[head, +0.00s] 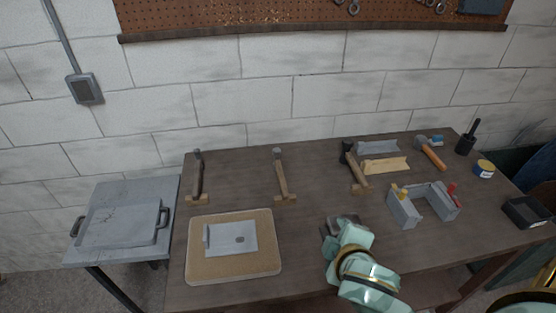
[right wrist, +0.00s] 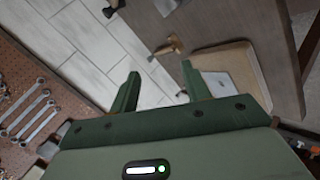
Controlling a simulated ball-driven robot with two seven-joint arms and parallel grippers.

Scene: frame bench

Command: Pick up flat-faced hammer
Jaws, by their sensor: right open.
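Three hammers with wooden handles stand along the bench in the head view: a left one (head: 197,172), a middle one (head: 281,172) and a right one (head: 352,165) with a darker head. Each handle ends at a small wooden block. I cannot tell for sure which has the flat face. My right gripper (head: 341,225) is over the front middle of the bench, nearer than the hammers and apart from them. In the right wrist view its jaws (right wrist: 158,88) are open and empty, with a hammer (right wrist: 168,46) beyond them. My left gripper is not in view.
A tan board (head: 190,270) with a grey plate (head: 235,238) lies at the front left. A grey U-shaped block (head: 405,211) stands right of my right gripper. An orange-handled tool (head: 433,154), a yellow-topped tin (head: 484,169) and a black tray (head: 526,211) are further right.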

